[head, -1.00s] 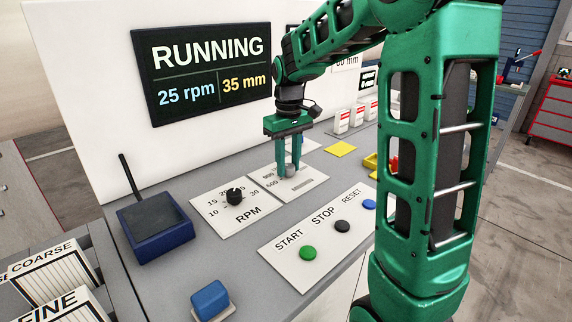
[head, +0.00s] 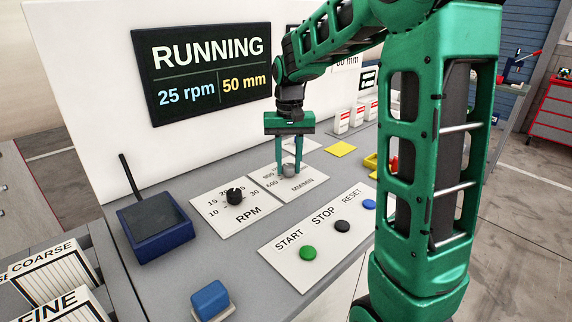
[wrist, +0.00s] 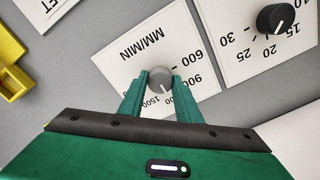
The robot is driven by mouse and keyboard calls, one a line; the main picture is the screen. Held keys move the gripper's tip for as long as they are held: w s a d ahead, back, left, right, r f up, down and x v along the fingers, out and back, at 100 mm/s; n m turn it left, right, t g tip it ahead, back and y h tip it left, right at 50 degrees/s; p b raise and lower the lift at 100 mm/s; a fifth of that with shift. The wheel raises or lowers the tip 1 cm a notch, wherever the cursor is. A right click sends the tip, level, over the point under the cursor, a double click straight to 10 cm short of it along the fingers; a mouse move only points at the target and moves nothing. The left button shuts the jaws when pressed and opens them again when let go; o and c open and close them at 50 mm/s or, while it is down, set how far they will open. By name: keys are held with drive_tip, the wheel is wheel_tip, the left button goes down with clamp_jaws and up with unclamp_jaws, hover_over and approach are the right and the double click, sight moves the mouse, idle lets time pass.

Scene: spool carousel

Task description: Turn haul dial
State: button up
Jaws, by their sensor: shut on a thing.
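The haul dial is a small grey knob (head: 289,170) on a white plate marked MM/MIN (head: 312,184). In the wrist view the knob (wrist: 160,77) sits between the fingertips, with 600, 900 and 1500 printed around it; its pointer mark is toward the 1500 side. My gripper (head: 288,172) points down over the plate with its green fingers shut on the knob. It also shows in the wrist view (wrist: 160,82). The display (head: 205,70) reads RUNNING, 25 rpm, 50 mm.
A black RPM knob (head: 235,196) is on the plate to the left. Green START (head: 308,252), black STOP (head: 342,227) and blue RESET (head: 369,205) buttons lie in front. A blue tray (head: 155,228) stands at left, and a yellow pad (head: 340,149) lies behind.

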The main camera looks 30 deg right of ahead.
sight(288, 165)
idle(0.3)
drive_tip(key=o, duration=1.1)
drive_tip(key=shift+c, duration=0.2)
wheel_tip(288, 165, up, 11)
drive_tip(key=shift+w+f, duration=0.1)
drive_tip(key=shift+f, duration=0.05)
